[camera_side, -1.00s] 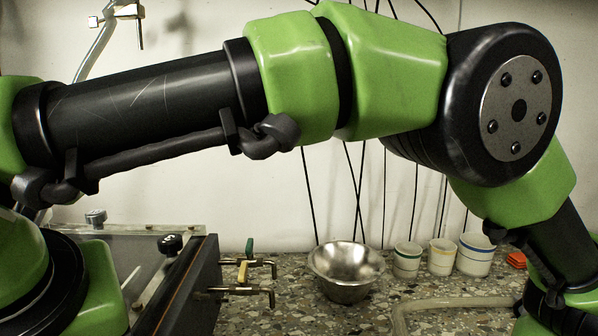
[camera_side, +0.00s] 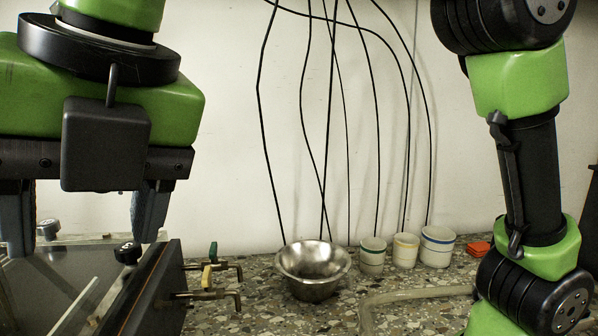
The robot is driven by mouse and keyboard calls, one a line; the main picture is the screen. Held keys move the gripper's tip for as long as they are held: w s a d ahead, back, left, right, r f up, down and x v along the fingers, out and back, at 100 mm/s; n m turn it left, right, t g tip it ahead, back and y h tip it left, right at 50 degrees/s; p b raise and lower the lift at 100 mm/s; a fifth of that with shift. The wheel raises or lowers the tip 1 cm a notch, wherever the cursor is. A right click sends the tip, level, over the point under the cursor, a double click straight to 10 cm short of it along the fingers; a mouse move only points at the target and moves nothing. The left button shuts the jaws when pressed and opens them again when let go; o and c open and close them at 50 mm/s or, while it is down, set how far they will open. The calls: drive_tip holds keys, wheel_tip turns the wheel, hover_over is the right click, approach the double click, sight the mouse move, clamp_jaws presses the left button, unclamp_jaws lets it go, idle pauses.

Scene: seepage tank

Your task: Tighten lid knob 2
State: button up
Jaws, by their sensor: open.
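My gripper (camera_side: 84,215) hangs at the left of the picture, open, with its two grey fingers wide apart and nothing seen between them. The tank (camera_side: 150,290) stands below it at the lower left, with a clear lid and a dark end wall. A black lid knob (camera_side: 127,252) sits near the lid's right corner, just below the right finger in the picture. I cannot read a number on either knob, and I cannot tell if a finger touches one. The tank's left part is cut off.
Two valves, with a green handle (camera_side: 213,252) and a yellow handle (camera_side: 207,277), stick out from the tank's right side. A metal bowl (camera_side: 312,275), several cups (camera_side: 405,251), red pieces (camera_side: 479,249) and a pale hose (camera_side: 415,295) lie on the speckled bench. Black cables hang behind.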

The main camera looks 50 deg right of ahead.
drive_tip(key=s+d+m, duration=0.3)
drive_tip(key=d+m, duration=0.7)
drive_tip(key=m, duration=0.3)
drive_tip(key=s+d+f+m+t+y, duration=0.1)
drive_tip(key=s+d+m, duration=0.2)
drive_tip(key=d+m, duration=0.7)
drive_tip(key=m, duration=0.4)
drive_tip(key=shift+s+f+t, duration=0.15)
drive_tip(key=shift+t, duration=0.15)
drive_tip(key=w+a+r+n+g+y, duration=0.1)
drive_tip(key=w+a+r+n+g, duration=0.15)
drive_tip(key=w+a+n, duration=0.45)
drive_tip(key=w+a+r+n+g, duration=0.1)
drive_tip(key=w+a+n+g, duration=0.3)
drive_tip(key=a, duration=0.6)
drive_tip(key=shift+s+a+f+n+g+y, duration=0.1)
drive_tip(key=shift+s+a+f+n+g, duration=0.15)
drive_tip(key=shift+a+f+n, duration=1.15)
drive_tip(key=shift+s+a+f+n+g+y, duration=0.1)
drive_tip(key=shift+s+a+f+n, duration=0.3)
drive_tip(key=shift+a+f, duration=1.95)
drive_tip(key=shift+s+a+f+n+g+y, duration=0.2)
drive_tip(key=shift+a+f+n, duration=0.75)
drive_tip(key=shift+f, duration=1.8)
